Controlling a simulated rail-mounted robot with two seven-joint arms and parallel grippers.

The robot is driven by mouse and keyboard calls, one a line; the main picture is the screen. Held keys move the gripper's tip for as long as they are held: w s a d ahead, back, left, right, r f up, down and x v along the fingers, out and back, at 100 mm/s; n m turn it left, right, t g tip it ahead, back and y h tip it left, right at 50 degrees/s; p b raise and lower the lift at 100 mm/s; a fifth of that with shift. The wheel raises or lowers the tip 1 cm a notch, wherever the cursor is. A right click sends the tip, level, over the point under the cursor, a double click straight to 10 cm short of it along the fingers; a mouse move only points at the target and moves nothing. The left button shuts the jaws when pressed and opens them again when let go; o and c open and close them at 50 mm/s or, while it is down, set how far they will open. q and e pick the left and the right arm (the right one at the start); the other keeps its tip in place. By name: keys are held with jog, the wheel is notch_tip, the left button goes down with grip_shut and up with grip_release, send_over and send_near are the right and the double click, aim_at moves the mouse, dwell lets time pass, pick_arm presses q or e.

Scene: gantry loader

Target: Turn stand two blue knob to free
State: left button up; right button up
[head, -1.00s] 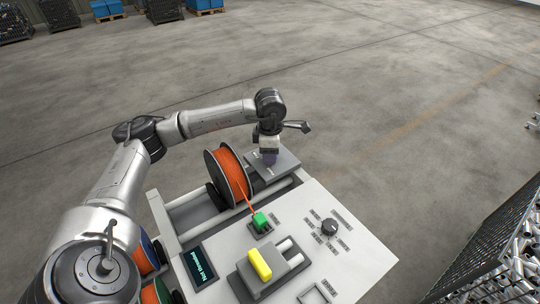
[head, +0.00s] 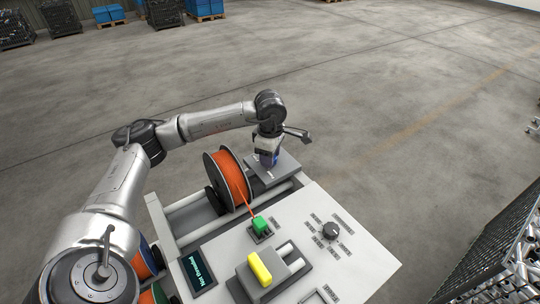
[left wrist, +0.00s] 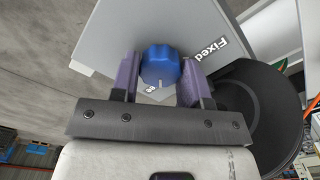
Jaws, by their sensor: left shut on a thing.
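The blue knob (left wrist: 160,65) sits on a grey plate (left wrist: 118,35) in the left wrist view. My left gripper (left wrist: 160,84) is shut on it, with a purple finger on each side. A white line on the knob's near side points down in the picture toward a small label, mostly hidden. The word "Fixed" (left wrist: 209,48) is printed on the plate, right of the knob. In the head view my left gripper (head: 268,158) points down onto this plate (head: 287,168), behind the orange reel; the knob is hidden there. My right gripper is not in view.
An orange cable reel (head: 232,178) stands close left of the gripper. Nearer are a green block (head: 259,223), a yellow handle (head: 260,268), a black dial (head: 330,230) and a dark display (head: 199,269) on the panel. A wire-mesh bin of metal parts (head: 500,265) stands right.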

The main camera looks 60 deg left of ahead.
pick_arm(q)
jog(key=shift+r, duration=0.1)
jog(key=o, duration=0.7)
jog(key=shift+o, duration=1.1)
notch_tip(320, 180, up, 7)
jog(key=shift+r+b, duration=0.1)
jog(key=shift+b, duration=0.2)
notch_tip(320, 180, up, 7)
jog(key=p, duration=0.2)
jog(key=shift+f, duration=0.2)
